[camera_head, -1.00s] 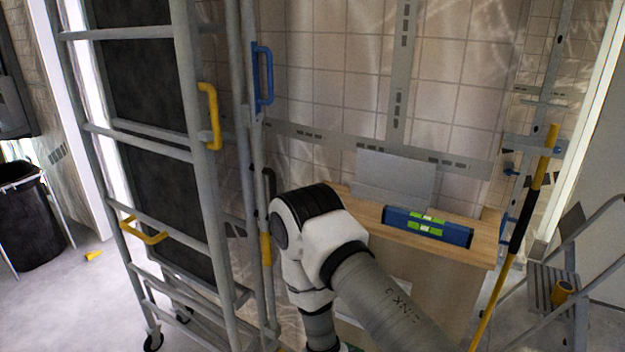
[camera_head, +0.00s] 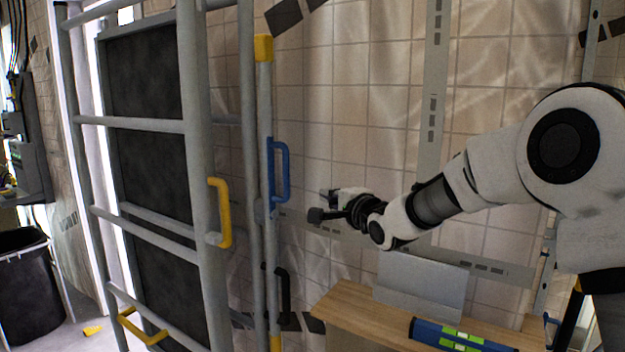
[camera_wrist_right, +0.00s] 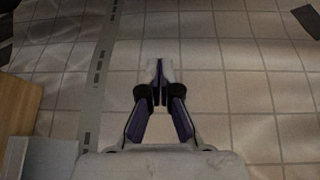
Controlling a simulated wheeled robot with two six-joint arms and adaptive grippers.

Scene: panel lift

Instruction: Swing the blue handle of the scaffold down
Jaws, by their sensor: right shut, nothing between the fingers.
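The blue handle (camera_head: 280,171) is an upright D-shaped grip on a grey pole of the scaffold (camera_head: 201,150), left of centre in the head view. My right gripper (camera_head: 318,205) is to the right of the blue handle and a little lower, apart from it, in front of the tiled wall. In the right wrist view the right gripper (camera_wrist_right: 157,80) has its fingertips together with nothing between them, facing bare tiles. The blue handle does not show in the wrist view. My left gripper is not in view.
Yellow handles (camera_head: 222,212) sit on the scaffold left of the blue handle. A wooden shelf (camera_head: 345,315) with a blue level (camera_head: 450,336) and a grey plate (camera_head: 420,284) lies below my right arm. A black bin (camera_head: 28,285) stands far left.

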